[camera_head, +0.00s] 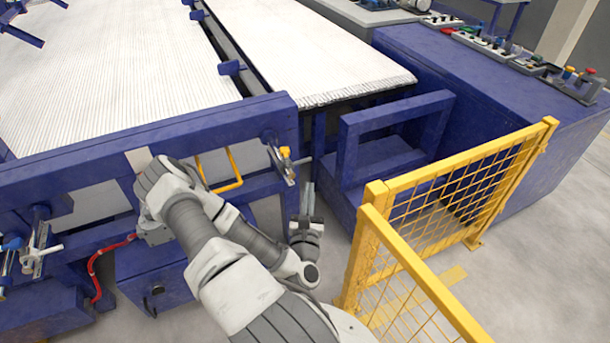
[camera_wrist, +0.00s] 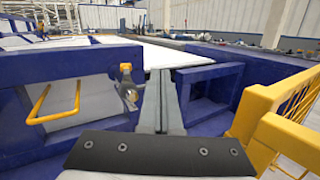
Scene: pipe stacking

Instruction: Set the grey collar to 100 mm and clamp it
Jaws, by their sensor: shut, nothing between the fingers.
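A small metal fitting (camera_head: 279,165) with a yellow knob (camera_head: 285,152) is mounted at the right end of the blue frame. It also shows in the wrist view (camera_wrist: 128,94), left of my fingers, with its yellow knob (camera_wrist: 125,69) on top. Its grey round part looks like the grey collar, but I cannot read any scale or tell whether it is clamped. My gripper (camera_head: 308,188) is just below and right of the fitting in the head view and apart from it. In the wrist view its two grey fingers (camera_wrist: 160,75) are together, pointing forward, with nothing between them.
A yellow bent handle (camera_head: 225,180) hangs on the blue frame (camera_head: 90,165) left of the fitting. A yellow mesh fence (camera_head: 460,180) stands close on the right. A blue open box frame (camera_head: 390,140) is behind. Another clamp fitting (camera_head: 38,255) is at far left.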

